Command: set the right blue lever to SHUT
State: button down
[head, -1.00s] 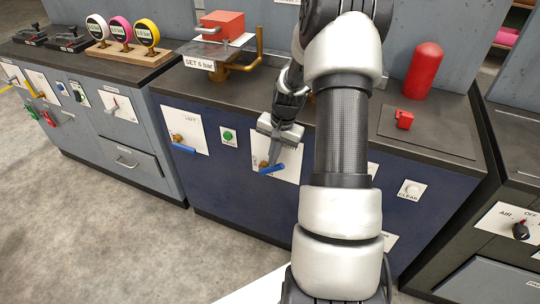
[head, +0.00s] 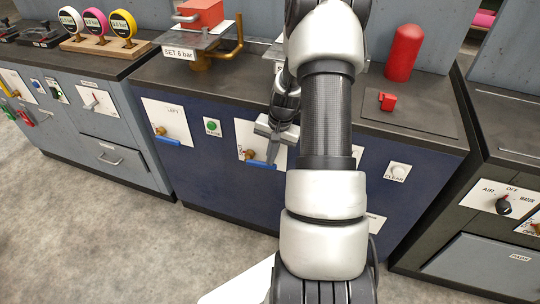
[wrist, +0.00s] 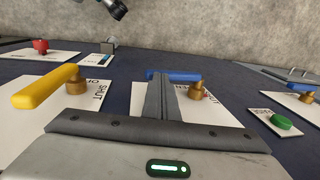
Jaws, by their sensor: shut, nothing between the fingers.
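The right blue lever (head: 262,165) sits on a brass pivot on a white panel (head: 243,133) on the dark blue cabinet front. Its bar slopes slightly down to the right in the head view. In the wrist view the blue lever (wrist: 183,75) lies across behind my fingers, with its brass pivot to their right. My gripper (head: 273,160) is shut and empty, with its fingertips (wrist: 160,76) at the lever's free end. I cannot tell whether they touch it. The fingers hide much of the panel's lettering.
The left blue lever (head: 168,140) is on its own panel, with a green button (head: 212,127) between the two. A yellow lever (wrist: 45,86) is close by on the wrist view's left. A white CLEAR button (head: 397,171) is farther right. Open floor lies in front.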

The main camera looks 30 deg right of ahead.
dwell(0.4)
notch_tip(320, 180, up, 5)
jog(key=p, duration=0.3)
jog(key=shift+d, duration=0.15)
jog(key=s+d+r+p, duration=0.1)
jog(key=s+d+r, duration=0.2)
jog(key=s+d, duration=0.2)
jog(key=shift+s+r, duration=0.35)
jog(key=shift+s, duration=0.45)
